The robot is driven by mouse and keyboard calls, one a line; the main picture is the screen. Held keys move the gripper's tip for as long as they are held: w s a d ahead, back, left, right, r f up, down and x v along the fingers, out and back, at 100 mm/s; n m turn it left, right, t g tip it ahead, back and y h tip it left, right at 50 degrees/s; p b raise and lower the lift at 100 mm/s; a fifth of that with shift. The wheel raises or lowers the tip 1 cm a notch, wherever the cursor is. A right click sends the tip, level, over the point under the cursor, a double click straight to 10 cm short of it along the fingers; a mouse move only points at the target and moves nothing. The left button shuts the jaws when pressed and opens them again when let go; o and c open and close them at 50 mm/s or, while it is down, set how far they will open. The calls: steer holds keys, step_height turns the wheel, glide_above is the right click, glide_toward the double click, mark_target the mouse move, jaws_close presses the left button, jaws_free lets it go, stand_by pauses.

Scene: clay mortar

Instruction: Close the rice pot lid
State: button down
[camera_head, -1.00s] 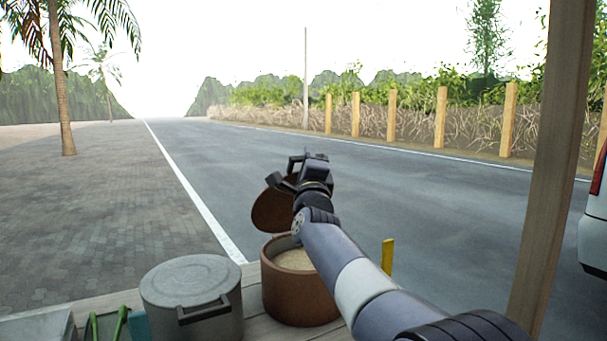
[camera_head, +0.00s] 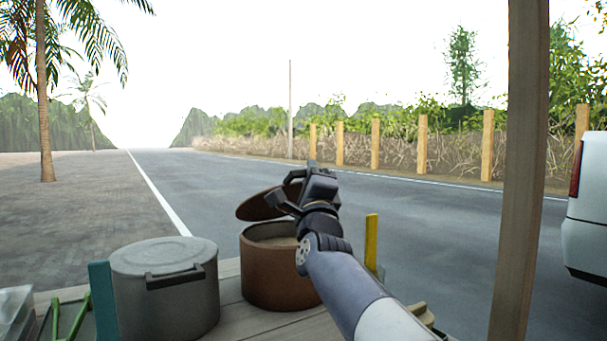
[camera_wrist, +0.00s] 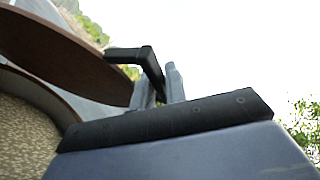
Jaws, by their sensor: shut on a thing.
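The brown rice pot (camera_head: 272,275) stands on the wooden counter, with pale rice (camera_wrist: 25,140) showing inside it. Its brown lid (camera_head: 258,205) is tilted above the opening, with a clear gap between lid and rim. The lid (camera_wrist: 65,50) also shows from close by in the wrist view, with a black handle (camera_wrist: 149,65). My gripper (camera_wrist: 160,88) is shut on this handle; its grey fingers are close together. In the head view my gripper (camera_head: 290,196) is above the pot's right side, and my arm hides part of the pot.
A grey lidded pot (camera_head: 165,290) stands just left of the rice pot. A yellow upright piece (camera_head: 371,240) is right of my arm. A wooden post (camera_head: 519,170) rises at the right.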

steer(key=s+d+f+b, duration=0.1)
steer(key=s+d+f, duration=0.1)
steer(key=f, duration=0.9)
steer(key=shift+s+d+f+m+t, duration=0.2)
steer(key=shift+s+m+t, duration=0.1)
steer(key=shift+s, duration=0.4)
steer(key=c, duration=1.8)
jaws_free()
steer(key=shift+a, duration=0.1)
steer(key=shift+r, duration=0.1)
